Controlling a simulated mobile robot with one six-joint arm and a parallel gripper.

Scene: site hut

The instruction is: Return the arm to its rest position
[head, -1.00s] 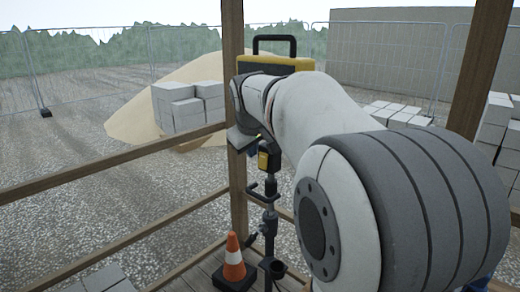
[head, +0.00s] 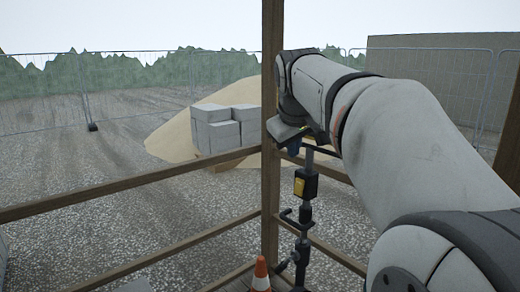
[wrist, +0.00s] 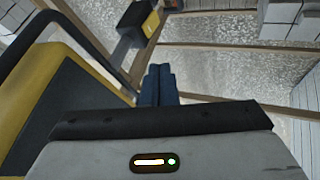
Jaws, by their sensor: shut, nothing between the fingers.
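My arm reaches in from the right of the head view, its wrist up by the wooden post (head: 271,120). My gripper (wrist: 158,85) shows in the wrist view as two dark blue fingers pressed together with nothing between them. In the head view only a small blue bit of it (head: 293,147) shows under the wrist, above a dark stand.
The stand carries a yellow-faced box (head: 300,186), close under my wrist. Wooden rails (head: 130,186) and a cone (head: 261,276) stand nearby.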

